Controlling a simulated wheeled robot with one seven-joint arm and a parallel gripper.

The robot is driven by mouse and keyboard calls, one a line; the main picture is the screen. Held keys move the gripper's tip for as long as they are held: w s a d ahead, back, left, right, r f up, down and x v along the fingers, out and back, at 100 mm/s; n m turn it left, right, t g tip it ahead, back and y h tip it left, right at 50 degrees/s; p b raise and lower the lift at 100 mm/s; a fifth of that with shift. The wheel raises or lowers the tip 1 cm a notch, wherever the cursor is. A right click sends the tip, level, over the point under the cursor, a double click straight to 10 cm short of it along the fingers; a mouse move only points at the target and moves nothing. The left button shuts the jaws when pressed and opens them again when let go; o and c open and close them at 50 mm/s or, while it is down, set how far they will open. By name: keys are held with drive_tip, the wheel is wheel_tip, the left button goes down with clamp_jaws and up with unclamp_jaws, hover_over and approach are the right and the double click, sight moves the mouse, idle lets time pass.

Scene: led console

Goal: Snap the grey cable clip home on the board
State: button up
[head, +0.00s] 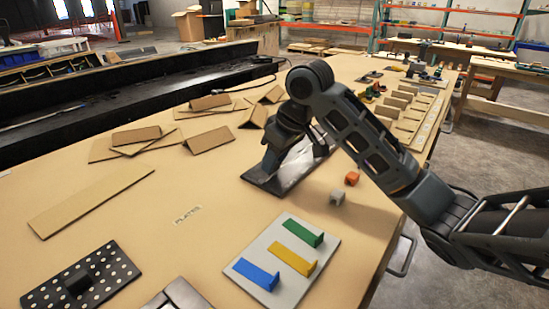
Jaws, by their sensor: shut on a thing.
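My gripper (272,166) points down over a dark and shiny silver panel (296,182) near the middle of the table. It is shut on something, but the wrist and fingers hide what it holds. I cannot make out the grey cable clip for certain. A small grey block (337,198) and an orange block (352,178) lie on the table to the right of the panel. I cannot tell whether the dark panel is the task's board or whether the held thing touches it.
A light grey plate (262,244) with blue, yellow and green bars lies in front. A black perforated plate (103,279) is at the front left. Folded cardboard pieces (210,135) lie behind to the left. Bare tabletop (150,225) lies left of centre.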

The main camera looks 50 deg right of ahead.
drive_tip(key=shift+f+b, duration=0.45)
drive_tip(key=shift+f, duration=0.3)
idle(0.6)
idle(0.4)
drive_tip(key=o, duration=1.1)
drive_tip(key=v, duration=0.7)
drive_tip(key=shift+s+r, duration=0.2)
drive_tip(key=shift+r, duration=0.15)
